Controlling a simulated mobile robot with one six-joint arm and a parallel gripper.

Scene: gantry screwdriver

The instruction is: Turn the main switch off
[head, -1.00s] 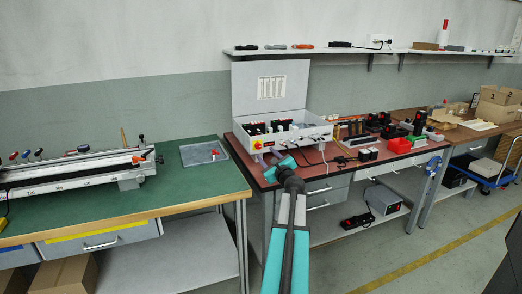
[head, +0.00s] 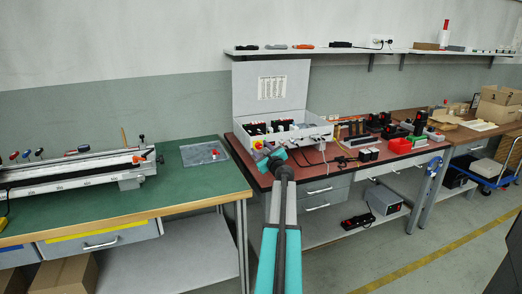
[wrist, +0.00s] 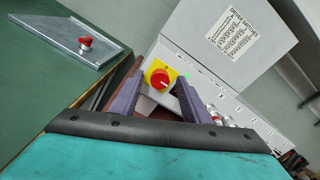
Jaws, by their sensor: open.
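The main switch (wrist: 160,79) is a red rotary knob on a yellow plate, on the front of the white control box (head: 310,138). A pale mark on the knob shows in the wrist view, slanting. My gripper (wrist: 160,84) is open, with its two purple fingers on either side of the switch in the picture. I cannot tell whether the fingers reach the knob or touch it. In the head view my gripper (head: 264,151) is at the box's left front corner, and the yellow plate (head: 258,145) shows just above it.
The box's raised lid (head: 270,88) stands behind it with a printed label. A grey plate (head: 204,153) with another red knob (wrist: 85,42) lies on the green table (head: 200,187) at left. Cables and black devices (head: 378,122) occupy the red table to the right.

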